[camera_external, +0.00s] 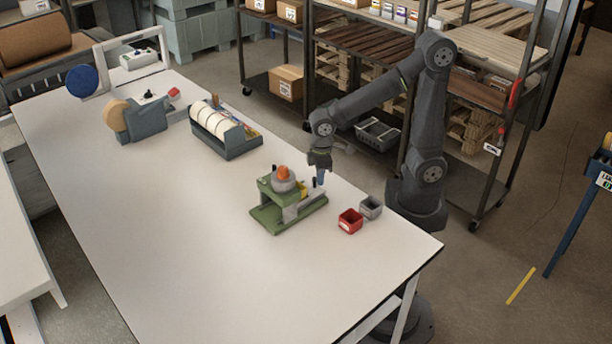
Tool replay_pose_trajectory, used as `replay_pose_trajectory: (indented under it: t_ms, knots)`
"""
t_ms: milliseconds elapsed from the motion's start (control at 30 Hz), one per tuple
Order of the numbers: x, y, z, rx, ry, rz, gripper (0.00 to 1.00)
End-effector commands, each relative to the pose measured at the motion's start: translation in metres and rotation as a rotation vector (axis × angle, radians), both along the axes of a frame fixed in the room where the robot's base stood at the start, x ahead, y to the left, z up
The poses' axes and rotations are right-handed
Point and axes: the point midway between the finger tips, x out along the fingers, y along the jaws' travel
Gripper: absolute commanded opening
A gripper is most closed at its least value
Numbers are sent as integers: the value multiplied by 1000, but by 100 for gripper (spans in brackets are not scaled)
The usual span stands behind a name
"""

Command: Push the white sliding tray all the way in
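A small green stand (270,217) sits on the white table, with a grey round part and an orange piece on top. A pale grey-white piece (292,213) sits low on its right side, above the green base. It looks like the white sliding tray, but it is small and partly covered, so I cannot tell how far out it is. The fingers are too small to show a gap or anything held.
A red bin (350,221) and a grey bin (371,207) stand right of the stand. A holder with white rolls (215,122) and a tape dispenser (135,121) stand farther left. The table's front middle (190,235) is clear.

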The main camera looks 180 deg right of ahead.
Motion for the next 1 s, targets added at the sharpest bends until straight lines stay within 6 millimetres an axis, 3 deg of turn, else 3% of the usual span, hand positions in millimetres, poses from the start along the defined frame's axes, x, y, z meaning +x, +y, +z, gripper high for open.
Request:
replay_pose_trajectory:
  t_ms: [33, 1000]
  knots:
    - [0, 4, -8, 22, 6, 1, 0]
    - [14, -10, -8, 22, 6, 0, 0]
